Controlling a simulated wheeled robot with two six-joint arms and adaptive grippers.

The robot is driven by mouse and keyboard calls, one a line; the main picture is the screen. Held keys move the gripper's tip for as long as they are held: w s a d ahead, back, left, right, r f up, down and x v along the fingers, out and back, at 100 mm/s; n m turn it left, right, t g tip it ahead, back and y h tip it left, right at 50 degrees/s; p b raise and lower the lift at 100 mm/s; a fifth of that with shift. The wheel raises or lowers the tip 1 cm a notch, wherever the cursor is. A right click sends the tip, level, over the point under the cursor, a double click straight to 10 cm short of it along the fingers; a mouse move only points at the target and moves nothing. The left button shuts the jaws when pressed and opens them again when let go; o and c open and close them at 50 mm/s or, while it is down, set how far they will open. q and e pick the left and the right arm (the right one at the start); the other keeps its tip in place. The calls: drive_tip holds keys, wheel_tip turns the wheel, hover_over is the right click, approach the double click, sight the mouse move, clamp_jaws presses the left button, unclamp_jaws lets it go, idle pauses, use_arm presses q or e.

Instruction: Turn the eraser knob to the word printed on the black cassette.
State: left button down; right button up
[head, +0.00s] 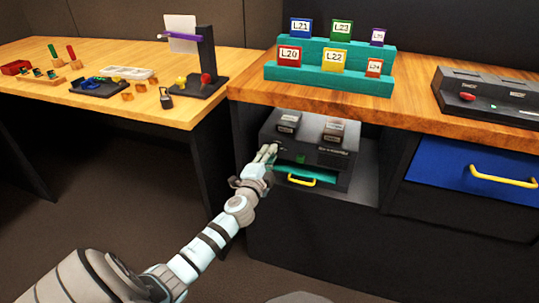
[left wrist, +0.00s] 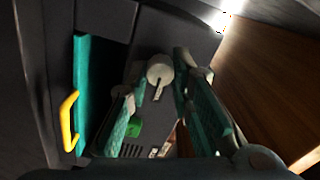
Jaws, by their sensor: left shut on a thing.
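The dark eraser box (head: 312,158) stands in the open compartment under the counter. In the left wrist view a pale grey round knob (left wrist: 160,67) with a dark pointer mark sits on its front. My left gripper (head: 268,152) is at the left of the box front, with its fingers closed on either side of the knob. Dark labelled cassette-like blocks lie on top of the box, one at left (head: 287,122) and one at right (head: 333,131); their print is too small to read. The knob is hidden by my gripper in the head view. My right gripper is out of view.
A teal drawer with a yellow handle (head: 312,181) is just below the box front; a green button (head: 300,158) is close by. The compartment walls and the counter (head: 400,110) enclose the box. A teal stepped rack (head: 330,82) holds labelled blocks above.

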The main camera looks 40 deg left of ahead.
use_arm(q)
drive_tip(key=shift+m, duration=0.8)
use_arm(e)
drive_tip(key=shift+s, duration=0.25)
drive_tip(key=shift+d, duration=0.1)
use_arm(q)
drive_tip(key=c, duration=1.4)
unclamp_jaws()
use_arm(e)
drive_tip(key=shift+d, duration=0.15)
use_arm(q)
drive_tip(key=v, duration=1.2)
drive_tip(key=shift+d, duration=0.1)
